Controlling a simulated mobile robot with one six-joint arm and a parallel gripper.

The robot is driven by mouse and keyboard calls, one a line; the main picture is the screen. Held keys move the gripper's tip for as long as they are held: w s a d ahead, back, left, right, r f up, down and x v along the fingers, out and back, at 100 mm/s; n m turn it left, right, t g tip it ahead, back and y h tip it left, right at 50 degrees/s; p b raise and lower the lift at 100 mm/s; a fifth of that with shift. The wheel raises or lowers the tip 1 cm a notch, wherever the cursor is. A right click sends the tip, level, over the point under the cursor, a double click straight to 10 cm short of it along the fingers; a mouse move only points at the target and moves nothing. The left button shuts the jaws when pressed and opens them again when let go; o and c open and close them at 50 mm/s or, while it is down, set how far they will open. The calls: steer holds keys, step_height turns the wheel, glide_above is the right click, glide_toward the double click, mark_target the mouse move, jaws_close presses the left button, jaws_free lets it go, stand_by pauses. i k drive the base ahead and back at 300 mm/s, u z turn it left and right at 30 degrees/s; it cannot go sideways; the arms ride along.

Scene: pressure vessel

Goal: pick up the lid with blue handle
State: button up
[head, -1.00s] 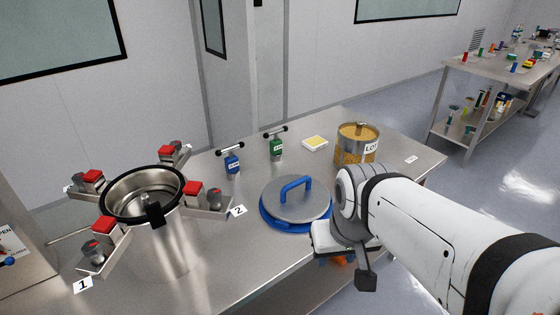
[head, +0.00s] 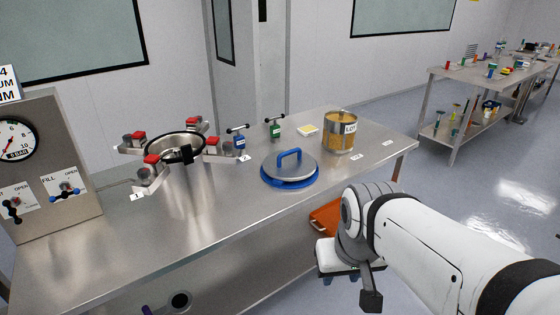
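The lid (head: 290,167) is a grey disc with a blue rim and an arched blue handle (head: 289,154). It lies flat on the steel table, right of the open pressure vessel (head: 187,175), a steel pot with a black rim and red-topped clamps around it. My gripper (head: 335,262) is in front of the table edge, below and right of the lid and clear of it. My wrist hides most of it, so its fingers cannot be made out.
The steel table (head: 240,210) is bare in front of the lid. Behind it are blue (head: 239,141) and green (head: 275,131) valve-like parts, a yellow pad (head: 307,130) and a LOT canister (head: 340,132). A gauge panel (head: 45,165) stands left; an orange tray (head: 325,218) sits low beside the table.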

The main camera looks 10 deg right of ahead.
mark_target(293, 164)
steer(key=z, duration=0.85)
steer(key=i, duration=2.1)
steer(key=u, duration=0.8)
